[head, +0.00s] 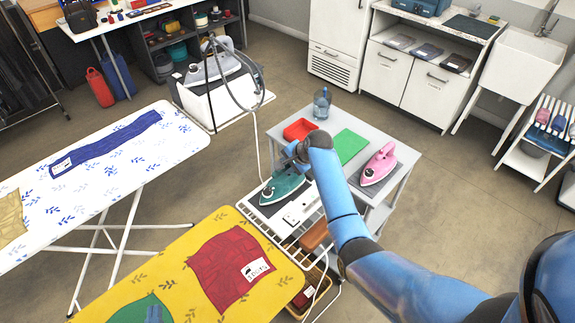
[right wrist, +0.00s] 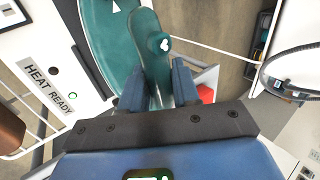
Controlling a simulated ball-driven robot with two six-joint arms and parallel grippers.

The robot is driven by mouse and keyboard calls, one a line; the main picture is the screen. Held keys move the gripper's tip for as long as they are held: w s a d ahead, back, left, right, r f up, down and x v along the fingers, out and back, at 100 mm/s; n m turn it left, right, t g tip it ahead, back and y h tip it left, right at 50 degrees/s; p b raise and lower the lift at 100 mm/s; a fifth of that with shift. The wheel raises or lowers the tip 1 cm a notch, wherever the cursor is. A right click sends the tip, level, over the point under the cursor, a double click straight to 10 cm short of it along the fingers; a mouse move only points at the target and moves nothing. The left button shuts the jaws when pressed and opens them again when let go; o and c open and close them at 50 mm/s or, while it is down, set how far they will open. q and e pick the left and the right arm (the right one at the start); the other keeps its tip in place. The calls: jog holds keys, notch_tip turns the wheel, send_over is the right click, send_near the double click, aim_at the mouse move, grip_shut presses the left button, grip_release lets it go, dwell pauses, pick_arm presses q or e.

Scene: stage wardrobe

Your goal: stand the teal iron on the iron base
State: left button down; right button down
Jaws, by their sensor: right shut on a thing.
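The teal iron (head: 284,187) is at the end of the yellow ironing board, over a dark pad beside a white panel. I take this to be the iron base (head: 293,214). Its panel, marked "HEAT READY", shows in the right wrist view (right wrist: 50,85). My right gripper (head: 296,157) is above the iron, partly hidden by its own wrist. In the right wrist view its jaws (right wrist: 158,92) are shut on the iron's handle (right wrist: 150,55). I cannot tell whether the iron touches the base.
A red cloth (head: 222,262) lies on the yellow board (head: 185,250). A white cord rises behind the teal iron.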

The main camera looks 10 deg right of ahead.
jog(key=shift+f, duration=0.1)
dwell(0.3)
jog(key=c, duration=0.8)
grip_release()
jog(key=shift+f, duration=0.1)
